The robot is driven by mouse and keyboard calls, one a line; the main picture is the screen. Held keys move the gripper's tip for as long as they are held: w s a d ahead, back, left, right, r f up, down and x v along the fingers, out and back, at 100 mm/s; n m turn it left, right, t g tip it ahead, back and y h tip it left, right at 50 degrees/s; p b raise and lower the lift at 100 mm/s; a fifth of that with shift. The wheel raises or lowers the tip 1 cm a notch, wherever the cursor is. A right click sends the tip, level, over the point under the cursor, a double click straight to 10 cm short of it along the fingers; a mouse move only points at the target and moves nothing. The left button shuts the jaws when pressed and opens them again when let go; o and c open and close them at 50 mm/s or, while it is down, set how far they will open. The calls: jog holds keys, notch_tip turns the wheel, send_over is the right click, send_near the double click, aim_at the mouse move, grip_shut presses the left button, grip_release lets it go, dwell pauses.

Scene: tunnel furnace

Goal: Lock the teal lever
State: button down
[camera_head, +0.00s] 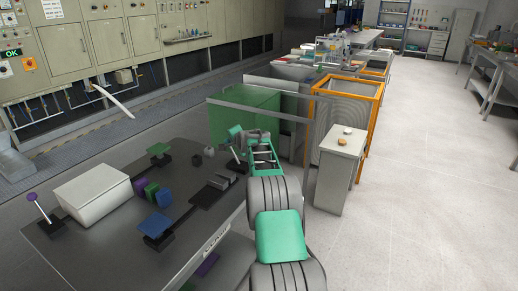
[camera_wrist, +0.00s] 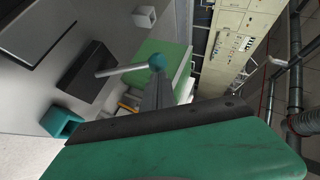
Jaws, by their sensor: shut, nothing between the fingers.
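The teal lever is clearest in the wrist view: a round teal knob (camera_wrist: 157,62) on a pale rod that leans out from a dark base block (camera_wrist: 88,78). In the head view its pale rod (camera_head: 235,154) shows at the table's far right corner, under the end of my arm. My gripper (camera_wrist: 156,76) is shut and empty. Its grey fingers overlap the lower side of the knob in the wrist view; I cannot tell whether they touch it. In the head view my gripper (camera_head: 241,138) is above the lever.
The dark table (camera_head: 110,225) holds a lever with a purple knob (camera_head: 32,197), a white box (camera_head: 92,198), and green (camera_head: 159,149) and blue (camera_head: 155,225) pieces. A teal block (camera_wrist: 62,122) is near the lever's base. A green cabinet (camera_head: 240,112) stands behind.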

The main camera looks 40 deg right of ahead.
jog(key=shift+w+a+g+p, duration=0.2)
jog(key=shift+w+g+p, duration=0.1)
jog(key=shift+p, duration=0.15)
jog(key=s+r, duration=0.7)
jog(key=s, duration=0.4)
jog(key=shift+s+a, duration=0.2)
